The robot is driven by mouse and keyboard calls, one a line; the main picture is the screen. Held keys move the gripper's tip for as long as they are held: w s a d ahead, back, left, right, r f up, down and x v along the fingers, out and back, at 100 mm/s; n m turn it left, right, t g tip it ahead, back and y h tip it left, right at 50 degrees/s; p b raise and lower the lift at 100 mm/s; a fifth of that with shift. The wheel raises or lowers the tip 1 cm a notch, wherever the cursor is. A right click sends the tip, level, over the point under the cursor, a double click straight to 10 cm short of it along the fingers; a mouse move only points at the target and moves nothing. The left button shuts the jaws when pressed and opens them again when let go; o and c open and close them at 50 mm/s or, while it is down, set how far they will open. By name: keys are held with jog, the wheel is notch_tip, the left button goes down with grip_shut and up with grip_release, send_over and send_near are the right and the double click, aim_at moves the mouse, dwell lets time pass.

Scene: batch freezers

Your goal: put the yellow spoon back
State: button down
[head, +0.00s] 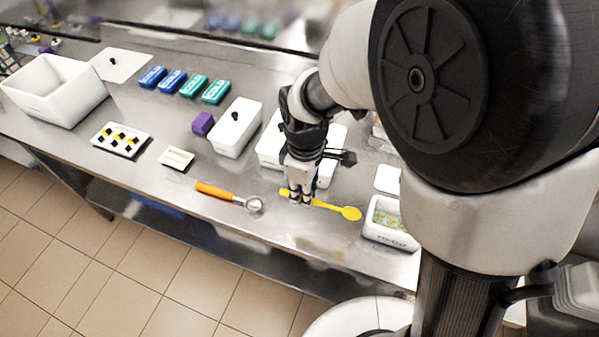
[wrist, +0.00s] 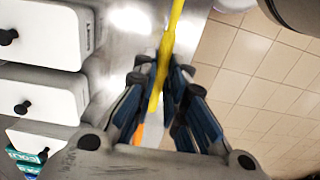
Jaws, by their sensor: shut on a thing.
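The yellow spoon (head: 338,208) is near the front edge of the steel counter in the head view, its round end to the right. My gripper (head: 301,198) is shut on its handle near the left end. In the wrist view the yellow spoon (wrist: 167,50) runs up between the fingers of my gripper (wrist: 158,82). I cannot tell whether the spoon touches the counter. A white tub (head: 387,214) with greenish contents stands just right of the spoon's round end.
An orange-handled scoop (head: 225,194) lies left of my gripper. White lidded boxes (head: 236,128) stand behind, also showing in the wrist view (wrist: 42,98). A small white tray (head: 176,158), blue and green packs (head: 193,86) and a large white bin (head: 55,90) are further left.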

aim_at(302, 224)
notch_tip(302, 224, down, 12)
jog(key=b, duration=0.3)
jog(key=shift+a+f+b, duration=0.1)
jog(key=shift+f+b, duration=0.05)
jog(key=shift+b, duration=0.2)
jog(key=shift+f, duration=0.2)
jog(key=c, duration=1.6)
grip_release()
jog(key=shift+c, duration=0.2)
